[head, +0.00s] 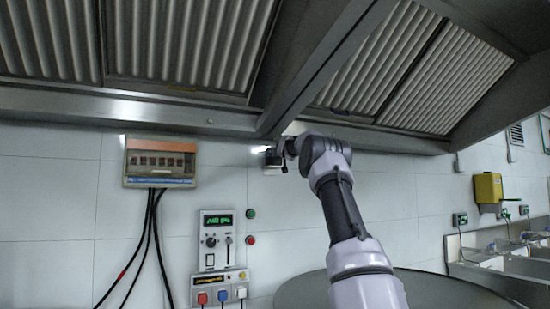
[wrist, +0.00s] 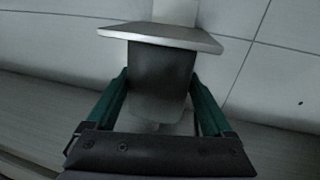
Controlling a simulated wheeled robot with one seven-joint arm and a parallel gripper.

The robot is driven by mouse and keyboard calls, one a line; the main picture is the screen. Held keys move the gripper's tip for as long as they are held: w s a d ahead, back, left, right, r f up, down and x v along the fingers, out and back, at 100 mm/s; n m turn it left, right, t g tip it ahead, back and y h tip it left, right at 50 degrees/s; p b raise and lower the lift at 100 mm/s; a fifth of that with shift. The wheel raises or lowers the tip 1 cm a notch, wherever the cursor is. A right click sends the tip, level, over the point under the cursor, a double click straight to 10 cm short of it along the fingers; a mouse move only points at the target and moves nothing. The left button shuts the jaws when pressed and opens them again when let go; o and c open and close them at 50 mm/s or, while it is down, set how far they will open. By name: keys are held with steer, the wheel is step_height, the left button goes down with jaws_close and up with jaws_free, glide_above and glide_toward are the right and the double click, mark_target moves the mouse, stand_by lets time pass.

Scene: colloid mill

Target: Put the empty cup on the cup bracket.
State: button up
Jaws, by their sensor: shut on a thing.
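My gripper (head: 274,158) is raised against the tiled wall, just under the lower edge of the hood, at the end of my arm. In the wrist view its two green fingers (wrist: 160,100) stand on either side of a dark grey, tapered thing, which looks like the cup (wrist: 160,72), and are shut on it. A flat pale metal plate (wrist: 160,37), perhaps the cup bracket, lies across the cup's far end. I cannot tell whether the two touch. The cup's inside is hidden. In the head view the cup is too small to make out clearly.
The hood edge (head: 130,108) runs close above my gripper. A breaker box (head: 160,162) with black cables and a control panel (head: 216,240) are on the wall to the left. A large round grey surface (head: 440,288) lies below my arm. A yellow box (head: 488,188) hangs at right.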

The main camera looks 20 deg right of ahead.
steer(key=shift+f, duration=0.1)
steer(key=o, duration=1.2)
steer(key=shift+c, duration=0.2)
